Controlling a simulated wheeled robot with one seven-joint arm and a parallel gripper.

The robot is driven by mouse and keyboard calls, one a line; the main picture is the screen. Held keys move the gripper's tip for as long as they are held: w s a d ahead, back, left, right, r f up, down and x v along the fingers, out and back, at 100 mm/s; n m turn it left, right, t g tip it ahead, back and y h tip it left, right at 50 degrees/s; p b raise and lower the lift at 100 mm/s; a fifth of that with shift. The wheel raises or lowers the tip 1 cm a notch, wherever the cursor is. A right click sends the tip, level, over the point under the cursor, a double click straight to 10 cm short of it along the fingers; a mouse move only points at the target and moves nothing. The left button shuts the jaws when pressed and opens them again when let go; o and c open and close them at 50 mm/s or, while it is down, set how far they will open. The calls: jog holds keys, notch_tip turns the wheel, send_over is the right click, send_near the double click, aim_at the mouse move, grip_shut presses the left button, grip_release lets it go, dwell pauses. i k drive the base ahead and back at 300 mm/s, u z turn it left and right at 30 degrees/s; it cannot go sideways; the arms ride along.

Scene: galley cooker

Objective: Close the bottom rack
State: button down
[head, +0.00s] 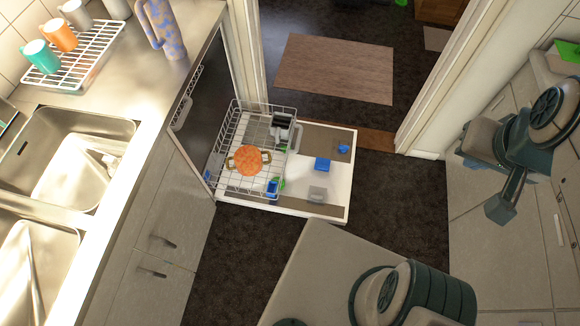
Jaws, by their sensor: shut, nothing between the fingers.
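The bottom rack (228,180) is a white wire basket, pulled out of the dishwasher under the left counter. It sits over the left part of the lowered dishwasher door (335,180). An orange round pot with two handles (249,159) and a black-and-grey item (284,127) are in the rack. My gripper (500,208) is at the right, well apart from the rack, in front of the right-hand cabinets. It looks shut and holds nothing; its fingertips are small and hard to make out.
Small blue pieces (322,164) show on the door. The left counter holds a sink (75,150), a drying rack with cups (75,60) and a patterned mug (160,25). Dark floor (385,215) lies open between door and right cabinets (490,240). A doorway is behind.

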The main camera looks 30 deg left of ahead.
aim_at(272, 187)
jog(key=k, duration=1.7)
jog(key=u, duration=1.15)
jog(key=i, duration=2.1)
jog(key=z, duration=1.1)
